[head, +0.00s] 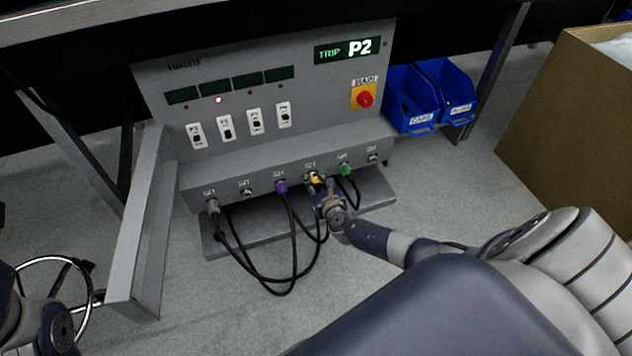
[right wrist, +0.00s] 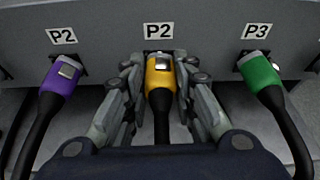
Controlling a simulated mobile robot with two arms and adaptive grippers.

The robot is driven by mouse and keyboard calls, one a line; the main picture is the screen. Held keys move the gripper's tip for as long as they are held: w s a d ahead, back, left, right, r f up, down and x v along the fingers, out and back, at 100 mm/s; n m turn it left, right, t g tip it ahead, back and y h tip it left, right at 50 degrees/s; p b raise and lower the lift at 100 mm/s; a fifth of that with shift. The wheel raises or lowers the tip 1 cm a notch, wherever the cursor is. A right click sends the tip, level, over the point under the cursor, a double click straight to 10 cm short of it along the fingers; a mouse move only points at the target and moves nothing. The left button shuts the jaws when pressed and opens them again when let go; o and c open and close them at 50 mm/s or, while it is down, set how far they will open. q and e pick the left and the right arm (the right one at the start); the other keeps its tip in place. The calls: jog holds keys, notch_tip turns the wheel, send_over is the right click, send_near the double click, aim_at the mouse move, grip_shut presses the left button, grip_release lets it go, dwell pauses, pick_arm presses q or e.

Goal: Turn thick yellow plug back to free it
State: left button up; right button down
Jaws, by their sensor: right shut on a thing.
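The thick yellow plug (head: 316,179) sits at a socket in the lower front of the grey panel (head: 230,60). In the right wrist view the yellow plug (right wrist: 159,85) is upright under a label that reads P2, with a silver piece on its top and a black cable below. My right gripper (head: 320,187) is shut on it; in the right wrist view the gripper's fingers (right wrist: 158,80) stand on both sides of the plug body. Part of my left arm shows at the bottom left of the head view; its gripper does not show.
A purple plug (right wrist: 57,86) is left of the yellow one and a green plug (right wrist: 262,80) right, both close to my fingers. Black cables loop below. The display (head: 347,49) reads TRIP P2. Blue bins (head: 411,98) and a cardboard box (head: 575,110) stand at right.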

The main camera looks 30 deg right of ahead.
jog(key=c, duration=1.2)
grip_release()
jog(key=shift+s, duration=0.15)
jog(key=v, duration=1.1)
jog(key=shift+s+r, duration=0.15)
jog(key=shift+s, duration=0.2)
jog(key=shift+s+a, duration=0.1)
